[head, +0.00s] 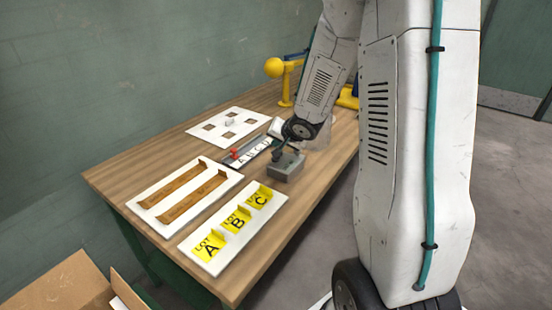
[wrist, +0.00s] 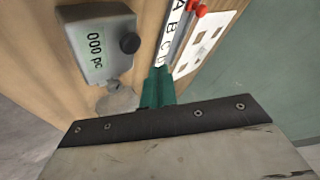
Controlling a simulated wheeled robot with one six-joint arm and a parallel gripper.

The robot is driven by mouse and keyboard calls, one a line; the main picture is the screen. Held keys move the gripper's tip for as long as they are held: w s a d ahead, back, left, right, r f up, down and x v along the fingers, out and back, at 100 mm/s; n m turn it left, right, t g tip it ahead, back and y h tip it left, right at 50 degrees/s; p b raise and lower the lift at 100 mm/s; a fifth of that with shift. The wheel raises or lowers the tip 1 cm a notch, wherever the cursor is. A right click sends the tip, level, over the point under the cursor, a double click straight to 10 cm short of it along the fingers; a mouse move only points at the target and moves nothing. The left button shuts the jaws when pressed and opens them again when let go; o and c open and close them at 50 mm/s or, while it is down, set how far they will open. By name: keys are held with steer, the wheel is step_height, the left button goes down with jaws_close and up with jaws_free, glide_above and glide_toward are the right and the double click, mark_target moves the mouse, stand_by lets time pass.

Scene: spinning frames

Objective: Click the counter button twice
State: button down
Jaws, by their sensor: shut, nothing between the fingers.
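The counter is a grey box (head: 287,166) on the wooden table, near its right edge. In the wrist view the counter (wrist: 108,62) shows a green display (wrist: 95,54) reading "000 pc" and a round black button (wrist: 130,43). My gripper shows in the wrist view as shut teal fingers (wrist: 160,76), with nothing between them. The fingertips appear apart from the button, to its lower right in that view. In the head view my gripper (head: 278,153) is small and dark beside or over the counter; the exact gap cannot be told.
A lettered strip with a red knob (head: 234,154) lies left of the counter. A white board with square recesses (head: 228,114) is behind it. A tray with brown strips (head: 187,190) and a board with yellow LOT cards (head: 233,225) lie in front. A yellow-blue stand (head: 285,80) is at the back.

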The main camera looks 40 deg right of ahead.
steer(key=shift+f, duration=1.4)
steer(key=shift+f, duration=0.1)
stand_by(0.9)
steer(key=shift+f, duration=0.35)
steer(key=shift+f, duration=0.6)
stand_by(0.7)
steer(key=shift+r, duration=1.05)
steer(key=shift+r, duration=2.5)
stand_by(0.4)
